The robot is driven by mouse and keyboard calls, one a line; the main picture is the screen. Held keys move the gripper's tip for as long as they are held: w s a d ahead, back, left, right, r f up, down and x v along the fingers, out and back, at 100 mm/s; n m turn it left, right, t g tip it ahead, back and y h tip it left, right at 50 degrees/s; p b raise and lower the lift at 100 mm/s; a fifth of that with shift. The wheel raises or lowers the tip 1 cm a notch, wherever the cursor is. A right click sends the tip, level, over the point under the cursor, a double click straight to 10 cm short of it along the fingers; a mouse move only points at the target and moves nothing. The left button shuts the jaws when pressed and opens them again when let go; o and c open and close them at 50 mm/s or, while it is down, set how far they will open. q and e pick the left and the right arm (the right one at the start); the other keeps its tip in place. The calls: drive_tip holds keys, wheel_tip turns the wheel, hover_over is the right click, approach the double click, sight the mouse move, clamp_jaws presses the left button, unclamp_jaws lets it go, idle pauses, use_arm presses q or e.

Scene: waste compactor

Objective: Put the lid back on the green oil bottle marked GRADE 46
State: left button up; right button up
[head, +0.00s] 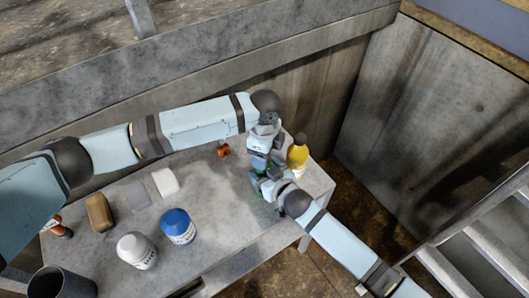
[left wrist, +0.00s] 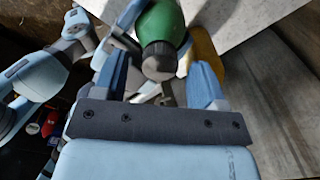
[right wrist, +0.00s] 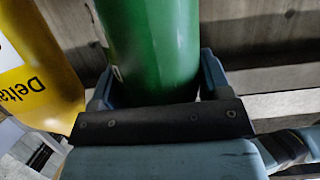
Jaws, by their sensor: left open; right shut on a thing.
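The green oil bottle (right wrist: 150,45) stands between the fingers of my right gripper (right wrist: 155,85), which is shut on its body. In the head view both grippers mostly hide the bottle, and little green shows. My left gripper (left wrist: 160,85) is open above the bottle, its fingers on either side of the bottle top. In the left wrist view the green shoulder (left wrist: 160,20) ends in a round grey-brown top (left wrist: 159,62) that looks like the lid; I cannot tell whether it is fully seated. The GRADE 46 marking is not readable.
A yellow bottle (head: 297,156) with a dark cap stands close beside the green one. An orange-brown object (head: 223,150) lies near the back edge. Blue (head: 178,228) and white (head: 138,251) containers, a brown block (head: 99,212) and a dark cup (head: 62,284) occupy the table's left part.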

use_arm(q)
wheel_tip(320, 180, up, 11)
idle(0.3)
drive_tip(key=shift+r, duration=0.1)
use_arm(e)
drive_tip(key=o, duration=1.8)
use_arm(q)
drive_tip(key=shift+f+b, duration=0.4)
use_arm(e)
drive_tip(key=v, duration=1.3)
drive_tip(key=shift+s+d+r, duration=0.15)
drive_tip(key=shift+s, duration=0.2)
